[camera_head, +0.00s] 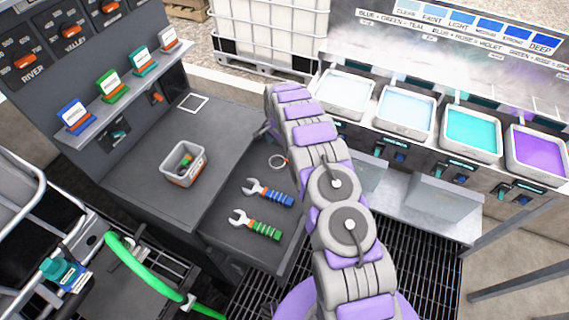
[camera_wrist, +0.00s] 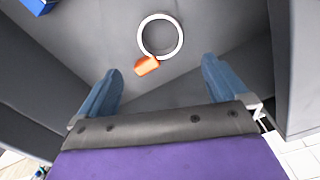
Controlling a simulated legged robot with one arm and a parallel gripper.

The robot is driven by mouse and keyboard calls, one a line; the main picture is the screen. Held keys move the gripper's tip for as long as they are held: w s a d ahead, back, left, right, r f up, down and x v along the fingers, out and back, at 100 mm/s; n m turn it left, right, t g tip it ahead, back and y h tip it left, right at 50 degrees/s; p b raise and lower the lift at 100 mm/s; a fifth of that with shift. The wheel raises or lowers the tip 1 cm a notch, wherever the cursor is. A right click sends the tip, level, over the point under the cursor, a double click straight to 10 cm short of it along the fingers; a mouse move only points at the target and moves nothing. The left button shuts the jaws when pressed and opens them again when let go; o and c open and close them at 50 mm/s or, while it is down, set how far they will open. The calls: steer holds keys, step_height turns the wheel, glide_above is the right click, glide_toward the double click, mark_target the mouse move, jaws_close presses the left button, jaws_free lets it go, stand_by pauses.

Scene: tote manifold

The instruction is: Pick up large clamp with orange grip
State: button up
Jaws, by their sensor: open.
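The large clamp is a white ring (camera_wrist: 160,17) with a short orange grip (camera_wrist: 146,66), lying on a dark grey surface in the wrist view. In the head view the clamp (camera_head: 278,162) lies on the dark shelf, close to my arm. My gripper (camera_wrist: 162,82) is open and empty, its two blue fingers spread apart. The orange grip is just ahead of the space between the fingertips, nearer the left finger. No contact between the fingers and the clamp shows.
A blue-handled wrench (camera_head: 268,193) and a green-handled wrench (camera_head: 256,225) lie on the same shelf. A small grey bin (camera_head: 184,164) stands on the bench to the left. Several trays of coloured liquid, such as the purple one (camera_head: 540,155), are at the right.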

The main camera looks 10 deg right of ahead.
glide_above(278, 164)
step_height(278, 164, down, 4)
steer(key=shift+f, duration=0.15)
steer(key=shift+d+f+b, duration=0.35)
steer(key=shift+d, duration=0.25)
steer(key=f, duration=0.3)
steer(key=f+b, duration=0.1)
steer(key=shift+a+f, duration=0.2)
steer(key=shift+a, duration=0.2)
steer(key=shift+a+f, duration=0.1)
steer(key=shift+a, duration=0.25)
steer(key=shift+d, duration=0.6)
steer(key=c, duration=0.6)
steer(key=shift+a, duration=0.45)
steer(key=c, duration=0.5)
